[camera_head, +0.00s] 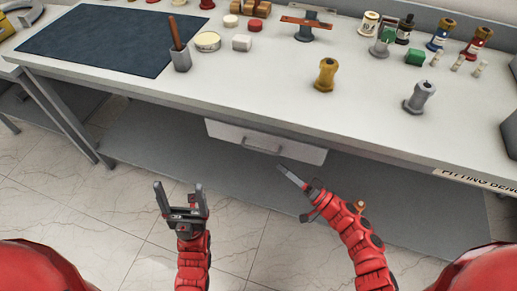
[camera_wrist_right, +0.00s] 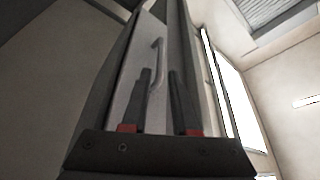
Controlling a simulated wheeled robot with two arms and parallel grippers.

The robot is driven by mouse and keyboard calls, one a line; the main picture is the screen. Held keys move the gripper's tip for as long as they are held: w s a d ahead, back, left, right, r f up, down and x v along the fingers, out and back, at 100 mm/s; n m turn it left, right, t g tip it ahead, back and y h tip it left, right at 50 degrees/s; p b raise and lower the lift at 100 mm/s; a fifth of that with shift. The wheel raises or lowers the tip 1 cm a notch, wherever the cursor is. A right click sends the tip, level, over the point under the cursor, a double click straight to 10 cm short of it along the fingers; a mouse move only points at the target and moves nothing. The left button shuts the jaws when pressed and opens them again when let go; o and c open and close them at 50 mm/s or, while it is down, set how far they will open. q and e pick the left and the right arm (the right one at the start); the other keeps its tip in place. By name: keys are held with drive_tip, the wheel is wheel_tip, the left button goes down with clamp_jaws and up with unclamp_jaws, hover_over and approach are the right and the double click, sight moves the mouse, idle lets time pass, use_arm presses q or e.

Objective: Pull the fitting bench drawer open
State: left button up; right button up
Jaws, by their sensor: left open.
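The fitting bench (camera_head: 270,100) has a light grey drawer (camera_head: 225,132) under its front edge. No open drawer interior shows, and the drawer front looks close to the bench edge. A bar handle (camera_head: 262,149) sits on the drawer front; it also shows in the right wrist view (camera_wrist_right: 157,63). My right gripper (camera_head: 281,168) is just below and in front of the handle, pointing at the drawer. In the right wrist view its two fingers are apart, with the handle beyond them, and nothing is held. My left gripper (camera_head: 177,186) is open and empty, lower left of the drawer.
The bench top holds a dark mat (camera_head: 100,38), a grey cup with a brown stick (camera_head: 181,60), a yellow bushing (camera_head: 326,74), a grey bushing (camera_head: 419,97) and several small parts at the back. A lower shelf (camera_head: 180,150) runs beneath. The floor in front is clear.

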sight(258, 149)
drive_tip(key=x, duration=1.1)
drive_tip(key=shift+s, duration=0.1)
drive_tip(key=shift+c, duration=0.2)
clamp_jaws()
idle(0.8)
